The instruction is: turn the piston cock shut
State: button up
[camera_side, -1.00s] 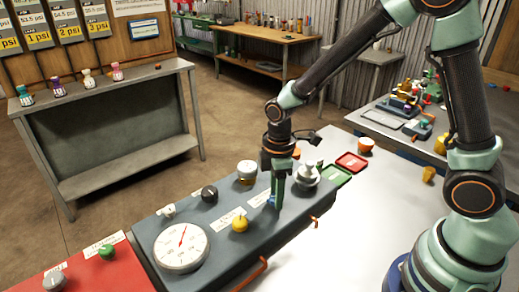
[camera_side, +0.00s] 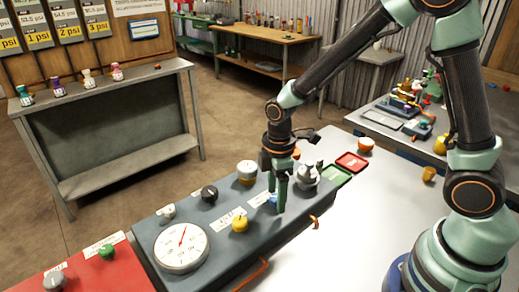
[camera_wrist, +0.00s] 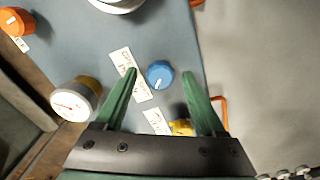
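My gripper (camera_side: 276,203) points down over the grey-blue panel (camera_side: 225,250). Its two green fingers are spread apart. In the wrist view my open gripper (camera_wrist: 160,77) has a round blue knob (camera_wrist: 160,74) with a white pointer line between its fingertips, with a gap on each side. In the side view the blue knob (camera_side: 272,200) is partly hidden behind the fingers. I cannot tell how far down beside the knob the fingertips reach. Label plates (camera_wrist: 131,74) lie by the knob, their text too small to read, so I cannot confirm which control is the piston cock.
A yellow knob (camera_side: 239,224), a black knob (camera_side: 209,193), a large dial gauge (camera_side: 181,248) and a white-capped fitting (camera_side: 246,171) stand on the panel. Green and red trays (camera_side: 351,161) lie beyond. The white tabletop (camera_side: 375,215) is mostly clear.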

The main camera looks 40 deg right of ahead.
notch_tip(320, 180, up, 12)
dwell(0.6)
jog(key=shift+r, duration=0.1)
jog(key=s+d+r+m+t, duration=0.5)
jog(key=s+d+r+m, duration=0.1)
jog(key=m, duration=0.6)
jog(key=shift+s+d+m+t, duration=0.3)
jog(key=shift+s+d+m, duration=0.15)
jog(key=shift+s, duration=0.3)
